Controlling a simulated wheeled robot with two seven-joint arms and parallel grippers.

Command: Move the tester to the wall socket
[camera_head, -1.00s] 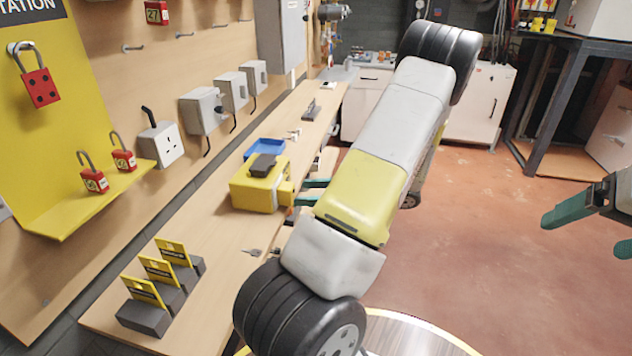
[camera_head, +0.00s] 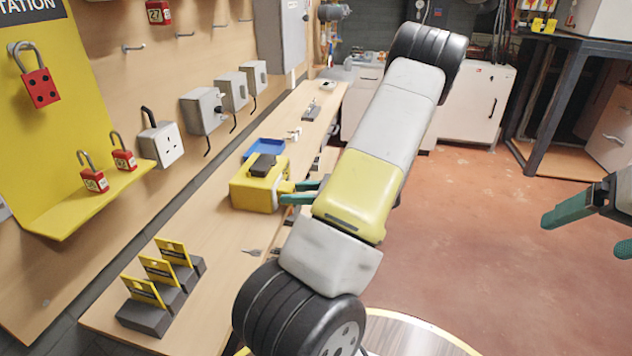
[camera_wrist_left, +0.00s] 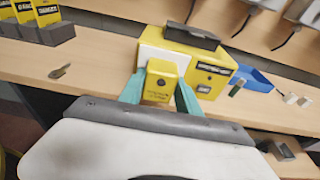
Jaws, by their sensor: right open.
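The small yellow tester (camera_wrist_left: 162,82) stands at the front of a yellow box (camera_wrist_left: 213,72) on the bench. In the head view the tester (camera_head: 285,190) sticks out from the right side of the box (camera_head: 252,194). My left gripper (camera_head: 299,192) has its green fingers on either side of the tester; the wrist view shows the same around the gripper (camera_wrist_left: 160,92). Whether the fingers press on it I cannot tell. The white wall socket (camera_head: 168,147) is on the wooden board, left of the box. My right gripper (camera_head: 590,230) is open and empty over the floor.
A dark block (camera_head: 263,165) lies on the box, with a blue tray (camera_head: 264,147) behind it. Yellow tags in dark stands (camera_head: 150,315) occupy the near bench (camera_head: 215,290). Red padlocks (camera_head: 95,180) sit on a yellow shelf (camera_head: 60,215). Grey wall boxes (camera_head: 205,110) line the board.

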